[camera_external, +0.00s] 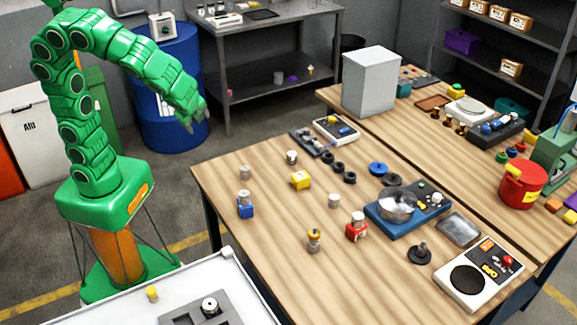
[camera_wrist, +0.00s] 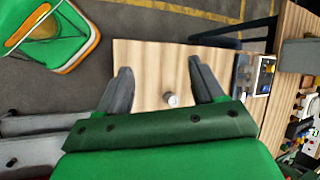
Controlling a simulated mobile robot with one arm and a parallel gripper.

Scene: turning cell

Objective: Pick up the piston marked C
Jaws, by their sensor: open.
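My gripper (camera_external: 196,118) is raised at the left, beyond the table's left edge and well apart from the pistons. In the wrist view my gripper (camera_wrist: 160,72) is open and empty. Small metal piston-like cylinders stand on the wooden table: one at the left (camera_external: 245,172), one at the back (camera_external: 292,157), one in the middle (camera_external: 334,201). Others sit on a blue block (camera_external: 246,211) and a red block (camera_external: 356,233). One cylinder (camera_wrist: 172,99) shows between the fingers in the wrist view, on the table below. I cannot read a letter C on any of them.
A yellow block (camera_external: 300,180), black rings (camera_external: 338,168) and a brass-topped part (camera_external: 314,240) stand among the cylinders. A blue device with a metal bowl (camera_external: 397,205) is to their right. A white scale (camera_external: 480,272) is at the front right. The table's left front is clear.

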